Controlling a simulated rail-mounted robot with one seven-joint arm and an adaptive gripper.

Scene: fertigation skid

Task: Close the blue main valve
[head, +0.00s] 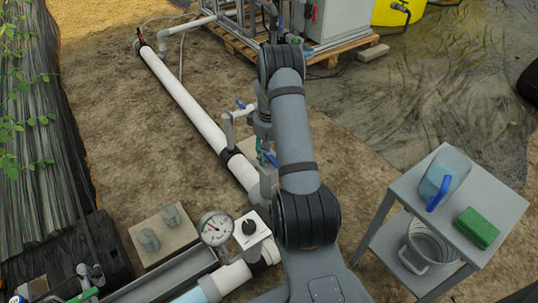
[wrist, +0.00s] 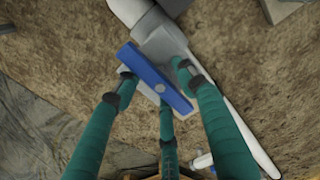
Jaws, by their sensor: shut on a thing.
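The blue main valve's lever (wrist: 157,80) is a flat blue bar on a grey-white valve body (wrist: 162,45) in the wrist view. It slants from upper left to lower right, roughly along the line of the white pipe (wrist: 245,132). My gripper (wrist: 155,76) has teal fingers around the lever, on both sides of it, and is shut on it. In the head view my gripper (head: 264,154) is low over the white pipe (head: 190,100), left of my forearm. There the lever is mostly hidden by the fingers and arm.
A smaller riser with a blue handle (head: 240,104) stands close left of my gripper. A pressure gauge (head: 215,228) sits on the pipe nearer me. A grey cart (head: 401,190) with a jug (head: 445,178) and green block (head: 477,228) stands right. Open ground lies between.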

